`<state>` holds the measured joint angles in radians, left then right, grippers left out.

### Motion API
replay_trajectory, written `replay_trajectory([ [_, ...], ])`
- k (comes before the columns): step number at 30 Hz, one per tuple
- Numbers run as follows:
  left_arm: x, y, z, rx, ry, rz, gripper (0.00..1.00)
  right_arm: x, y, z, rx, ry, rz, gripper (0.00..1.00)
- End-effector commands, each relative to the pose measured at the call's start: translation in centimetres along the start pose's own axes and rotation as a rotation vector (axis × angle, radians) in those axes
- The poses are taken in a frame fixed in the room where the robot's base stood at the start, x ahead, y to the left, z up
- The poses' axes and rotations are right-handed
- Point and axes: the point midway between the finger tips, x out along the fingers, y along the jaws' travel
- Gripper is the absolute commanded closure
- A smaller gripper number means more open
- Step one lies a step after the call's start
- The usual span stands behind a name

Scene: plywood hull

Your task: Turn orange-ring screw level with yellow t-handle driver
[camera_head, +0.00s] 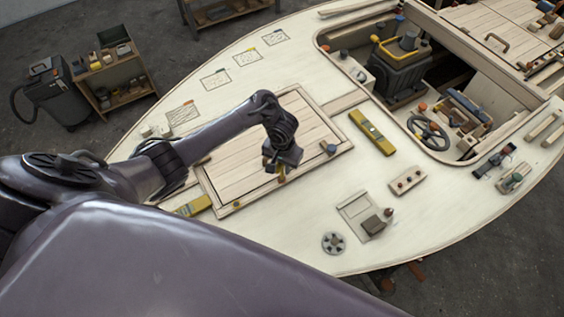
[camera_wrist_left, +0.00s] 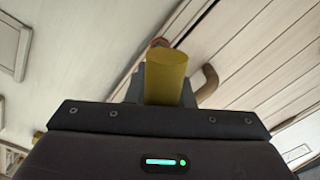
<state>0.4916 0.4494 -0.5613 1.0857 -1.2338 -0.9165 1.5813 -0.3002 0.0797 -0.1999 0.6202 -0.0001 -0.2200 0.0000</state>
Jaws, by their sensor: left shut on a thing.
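My left gripper (camera_head: 280,170) reaches down at the front edge of the plank hatch panel (camera_head: 243,176). In the left wrist view it is shut on the yellow t-handle driver (camera_wrist_left: 167,80), whose yellow handle stands between the fingers. A small reddish-orange piece (camera_wrist_left: 159,42) shows just beyond the yellow handle; it may be the orange-ring screw, but most of it is hidden. The driver's shaft and tip are hidden, so I cannot tell whether it touches the screw. My right gripper is not in view.
A brown curved handle (camera_wrist_left: 207,83) stands beside the driver. A yellow spirit level (camera_head: 373,132) lies right of the panel, another yellow piece (camera_head: 194,206) at its left. A grey tray (camera_head: 357,213) and round grey disc (camera_head: 333,243) lie nearer. The cockpit opening (camera_head: 455,120) is at right.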

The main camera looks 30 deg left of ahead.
Motion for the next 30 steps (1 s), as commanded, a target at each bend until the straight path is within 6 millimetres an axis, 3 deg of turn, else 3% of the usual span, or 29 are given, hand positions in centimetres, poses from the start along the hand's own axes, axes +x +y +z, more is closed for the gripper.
replay_trajectory([
  [4, 0.05, -0.02, 0.12, -0.146, -0.003, 0.0, 1.0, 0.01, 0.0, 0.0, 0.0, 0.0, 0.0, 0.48],
  [13, 0.0, -0.03, 0.07, -0.185, -0.001, 0.0, 1.0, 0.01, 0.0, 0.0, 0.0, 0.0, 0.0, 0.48],
  [22, -0.01, -0.12, 0.13, -0.578, -0.002, 0.0, 1.0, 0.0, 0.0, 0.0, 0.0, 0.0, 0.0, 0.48],
  [30, -0.09, -0.23, 0.05, -0.593, 0.0, -0.003, 1.0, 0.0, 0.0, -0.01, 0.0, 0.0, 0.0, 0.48],
])
